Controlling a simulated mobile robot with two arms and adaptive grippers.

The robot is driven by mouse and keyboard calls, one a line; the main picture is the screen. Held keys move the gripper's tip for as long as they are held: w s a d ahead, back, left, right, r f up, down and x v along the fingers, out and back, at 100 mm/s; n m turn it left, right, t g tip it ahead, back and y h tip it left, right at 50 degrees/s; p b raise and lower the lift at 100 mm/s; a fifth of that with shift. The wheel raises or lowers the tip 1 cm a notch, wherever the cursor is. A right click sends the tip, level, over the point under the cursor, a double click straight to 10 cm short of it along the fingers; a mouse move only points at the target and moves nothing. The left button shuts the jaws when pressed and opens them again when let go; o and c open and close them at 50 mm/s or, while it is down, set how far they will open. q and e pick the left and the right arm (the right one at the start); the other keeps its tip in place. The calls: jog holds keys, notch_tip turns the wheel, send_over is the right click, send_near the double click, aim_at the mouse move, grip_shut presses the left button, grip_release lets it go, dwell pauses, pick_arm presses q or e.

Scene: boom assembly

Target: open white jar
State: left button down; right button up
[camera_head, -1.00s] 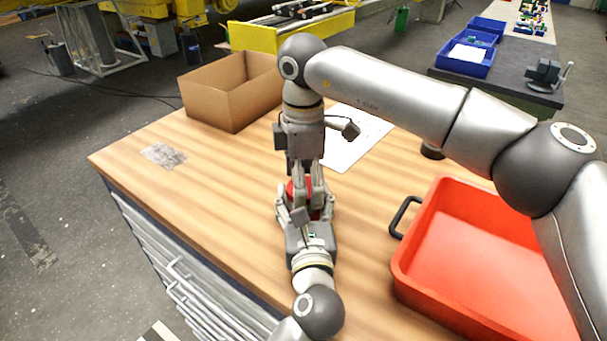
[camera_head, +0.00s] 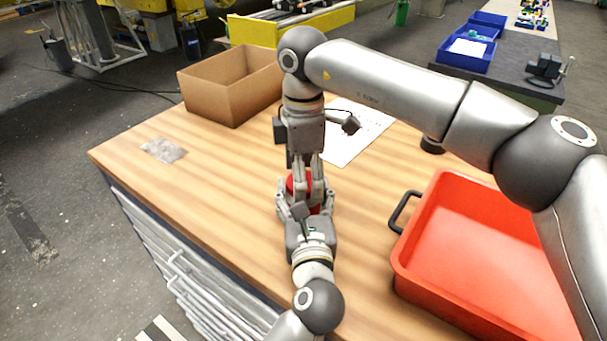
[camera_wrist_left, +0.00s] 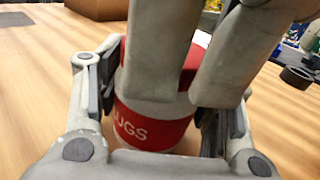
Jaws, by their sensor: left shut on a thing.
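The jar (camera_wrist_left: 145,130) is white with a red label and stands upright on the table. Its red lid (camera_wrist_left: 188,62) is on top, partly covered by fingers. In the head view only some red of the lid (camera_head: 292,186) shows between the grippers. My left gripper (camera_head: 306,206) comes from the front and is shut on the jar body; its fingers are on both sides of the jar in the wrist view. My right gripper (camera_head: 311,192) points down from above. Its two fingers (camera_wrist_left: 205,88) overlap the lid and upper jar; I cannot tell whether they clamp it.
A red tray (camera_head: 408,262) with a black handle lies at the right of the wooden table (camera_head: 225,185). An open cardboard box (camera_head: 215,98) stands at the back left, and a white paper sheet (camera_head: 352,145) lies behind the grippers. The table's left part is mostly clear.

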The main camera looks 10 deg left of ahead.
jog(key=shift+r, duration=2.25)
pick_arm(q)
jog(key=shift+c, duration=1.7)
grip_release()
